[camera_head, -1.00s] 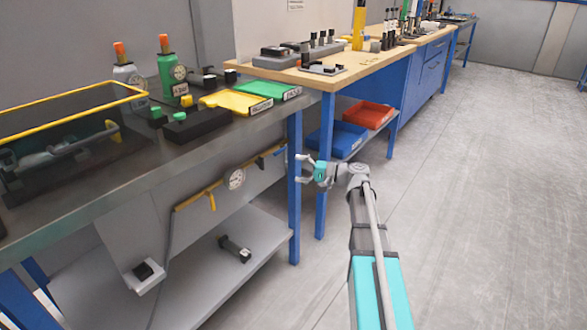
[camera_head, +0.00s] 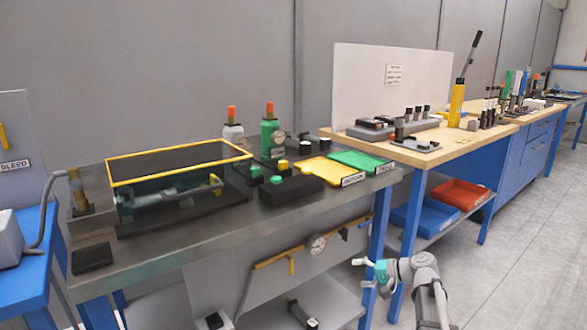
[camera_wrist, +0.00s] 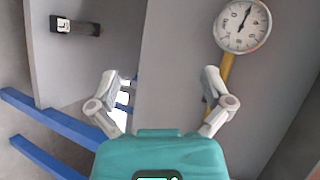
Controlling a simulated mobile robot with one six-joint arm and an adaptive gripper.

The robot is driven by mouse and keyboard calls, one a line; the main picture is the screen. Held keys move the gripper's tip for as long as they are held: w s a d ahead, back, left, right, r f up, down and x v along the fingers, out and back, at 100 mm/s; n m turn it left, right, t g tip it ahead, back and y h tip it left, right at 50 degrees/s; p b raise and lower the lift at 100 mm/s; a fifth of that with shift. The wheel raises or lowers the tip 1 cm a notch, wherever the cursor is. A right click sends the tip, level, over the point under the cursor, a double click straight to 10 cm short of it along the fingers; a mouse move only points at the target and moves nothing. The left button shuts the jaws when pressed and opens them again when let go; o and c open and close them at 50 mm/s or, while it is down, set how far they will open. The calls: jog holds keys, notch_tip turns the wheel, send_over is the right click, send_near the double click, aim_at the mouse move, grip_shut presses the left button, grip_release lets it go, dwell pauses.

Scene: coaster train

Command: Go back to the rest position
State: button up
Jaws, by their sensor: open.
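My gripper (camera_head: 369,273) is at the lower right in the head view, in front of the blue legs at the right end of the grey metal bench (camera_head: 170,248). In the wrist view my gripper (camera_wrist: 160,84) shows its two grey fingers spread wide, with nothing between them. A grey panel lies beyond the fingers, and a round pressure gauge (camera_wrist: 242,25) is at the upper right of that view. The gauge also shows in the head view (camera_head: 317,244), below the bench top, left of my gripper. My arm comes up from the bottom edge.
A yellow-rimmed clear box (camera_head: 181,160), a green bottle (camera_head: 270,138), a yellow tray (camera_head: 331,171) and a green tray (camera_head: 358,160) stand on the metal bench. A wooden bench (camera_head: 440,146) adjoins it, with blue (camera_head: 419,218) and red (camera_head: 459,195) bins below. Grey floor lies open at right.

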jog(key=s+a+f+n+g+h+p, duration=0.1)
jog(key=s+f+g+h, duration=0.1)
jog(key=s+f+h, duration=0.3)
jog(key=s+a+f+n+g+h, duration=0.1)
jog(key=s+n+g+h, duration=0.15)
jog(key=s, duration=0.45)
jog(key=s+a+f+n+g+h+p, duration=0.1)
jog(key=s+f+h, duration=0.3)
jog(key=s+h, duration=0.15)
notch_tip(320, 180, up, 38)
jog(key=p, duration=3.7)
jog(key=shift+s+y, duration=0.3)
jog(key=shift+d, duration=0.1)
